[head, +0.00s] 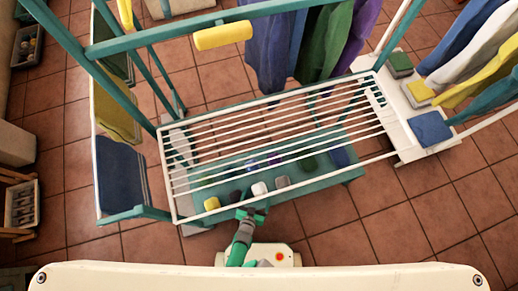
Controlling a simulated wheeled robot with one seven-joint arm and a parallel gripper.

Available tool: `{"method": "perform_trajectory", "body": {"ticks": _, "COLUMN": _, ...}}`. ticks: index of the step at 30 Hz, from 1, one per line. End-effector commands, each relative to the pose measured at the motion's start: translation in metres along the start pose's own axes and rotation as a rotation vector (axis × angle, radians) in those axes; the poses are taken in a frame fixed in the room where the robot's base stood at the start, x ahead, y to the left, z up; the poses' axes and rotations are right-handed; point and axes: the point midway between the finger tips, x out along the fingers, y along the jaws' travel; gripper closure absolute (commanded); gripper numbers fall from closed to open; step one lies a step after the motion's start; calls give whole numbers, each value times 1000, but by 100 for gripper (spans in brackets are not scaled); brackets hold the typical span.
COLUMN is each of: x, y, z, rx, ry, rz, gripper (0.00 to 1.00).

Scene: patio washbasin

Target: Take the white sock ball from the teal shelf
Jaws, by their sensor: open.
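The teal shelf (330,181) lies low in the rack, below a row of white bars. The white sock ball (259,188) sits near the shelf's front edge, between a yellow one on the left and a grey-beige one on the right. My gripper (251,211) is at the shelf's front edge, just in front of the white sock ball and slightly left of it. It is open. The fingertips are small here, and I cannot tell whether they touch anything.
A yellow sock ball (212,203) and a grey-beige one (283,182) flank the white one. Several darker balls lie farther back and right. White bars (270,130) run above the shelf. Hanging cloths (300,45) are behind. The tiled floor (400,215) at front right is clear.

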Motion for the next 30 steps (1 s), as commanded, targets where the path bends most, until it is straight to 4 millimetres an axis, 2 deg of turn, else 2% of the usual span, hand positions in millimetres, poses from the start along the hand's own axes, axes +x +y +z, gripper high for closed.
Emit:
{"method": "perform_trajectory", "body": {"ticks": 6, "x": 21, "y": 1, "z": 0, "rx": 4, "ry": 0, "rz": 5, "gripper": 14}}
{"method": "perform_trajectory", "body": {"ticks": 16, "x": 24, "y": 0, "z": 0, "rx": 2, "ry": 0, "rz": 2, "gripper": 14}}
{"method": "perform_trajectory", "body": {"ticks": 17, "x": 24, "y": 0, "z": 0, "rx": 2, "ry": 0, "rz": 1, "gripper": 19}}
{"method": "perform_trajectory", "body": {"ticks": 22, "x": 24, "y": 0, "z": 0, "rx": 1, "ry": 0, "rz": 0, "gripper": 58}}
{"method": "perform_trajectory", "body": {"ticks": 30, "x": 24, "y": 0, "z": 0, "rx": 1, "ry": 0, "rz": 0, "gripper": 58}}
